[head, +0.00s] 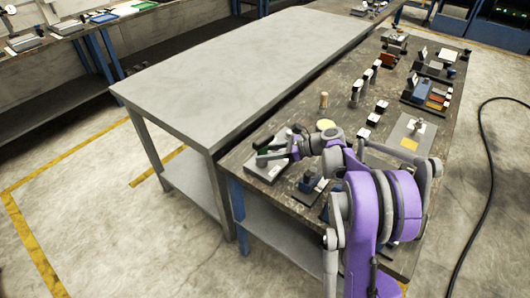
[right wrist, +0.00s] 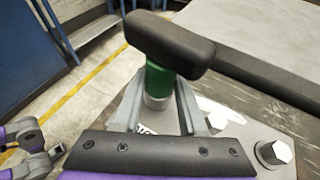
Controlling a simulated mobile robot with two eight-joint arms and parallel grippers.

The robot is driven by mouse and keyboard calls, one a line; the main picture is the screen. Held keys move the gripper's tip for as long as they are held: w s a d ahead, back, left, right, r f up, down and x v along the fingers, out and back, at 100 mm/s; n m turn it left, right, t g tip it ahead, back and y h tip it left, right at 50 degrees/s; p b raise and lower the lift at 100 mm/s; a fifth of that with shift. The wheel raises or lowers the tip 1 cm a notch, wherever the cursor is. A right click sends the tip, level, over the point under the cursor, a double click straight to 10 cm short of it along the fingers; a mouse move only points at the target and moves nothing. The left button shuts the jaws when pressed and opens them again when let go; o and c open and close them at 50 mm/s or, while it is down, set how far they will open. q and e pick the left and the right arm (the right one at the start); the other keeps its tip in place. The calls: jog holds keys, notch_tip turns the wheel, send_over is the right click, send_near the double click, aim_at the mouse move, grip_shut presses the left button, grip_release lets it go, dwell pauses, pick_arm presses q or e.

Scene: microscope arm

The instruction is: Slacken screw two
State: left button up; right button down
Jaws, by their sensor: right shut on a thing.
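My right gripper (head: 291,149) is over the near left corner of the dark workbench. In the right wrist view its two fingers (right wrist: 157,112) are closed around a T-handled tool (right wrist: 168,48) with a black crossbar, green neck and silver lower shaft. The tool stands over a light metal plate (right wrist: 238,142); the plate also shows in the head view (head: 266,172). A hex-headed screw (right wrist: 275,153) stands on the plate at right, and a second screw (right wrist: 216,121) is partly behind a finger. Lettering near the tool is mostly hidden. The tool's lower end is hidden.
A bare grey table (head: 250,60) stands left of the workbench (head: 300,112). A wooden-handled item (head: 323,101), several small blocks and a blue fixture (head: 421,91) stand farther back. A black cable (head: 489,180) lies on the floor at right.

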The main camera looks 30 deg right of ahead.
aim_at(267, 139)
jog(key=shift+s+a+m+h, duration=0.1)
jog(key=shift+m+h, duration=0.2)
jog(key=shift+h, duration=0.1)
jog(key=shift+r, duration=0.15)
jog(key=shift+r+p, duration=0.4)
jog(key=shift+r, duration=0.25)
jog(key=shift+r+p, duration=1.4)
jog(key=shift+r, duration=0.9)
